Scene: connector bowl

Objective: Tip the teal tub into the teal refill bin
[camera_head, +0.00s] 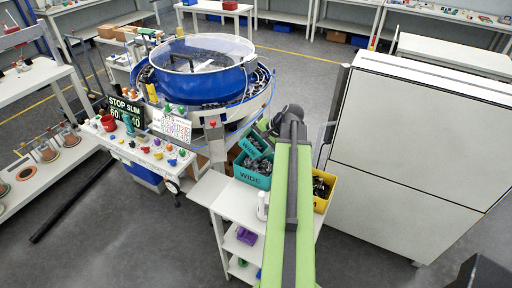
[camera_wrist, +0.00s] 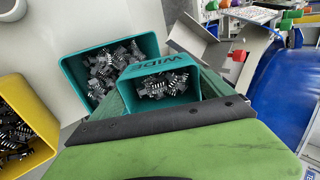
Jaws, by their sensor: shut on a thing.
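The teal tub (camera_wrist: 162,104) is in my gripper (camera_wrist: 168,88), with one dark green finger on each side of it. It looks close to upright and holds grey and black connectors. In the head view the tub (camera_head: 245,148) is behind the teal refill bin (camera_head: 252,180), which is marked WIDE. In the wrist view the larger bin (camera_wrist: 75,72) is just beyond the tub and also holds connectors. The tub overlaps one bin corner in that view. I cannot tell whether they touch. My arm hides part of the area right of the bins.
A yellow bin (camera_head: 328,181) with dark parts stands right of my arm. The blue bowl feeder (camera_head: 205,82) is behind on the left. A large pale cabinet (camera_head: 410,150) blocks the right side.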

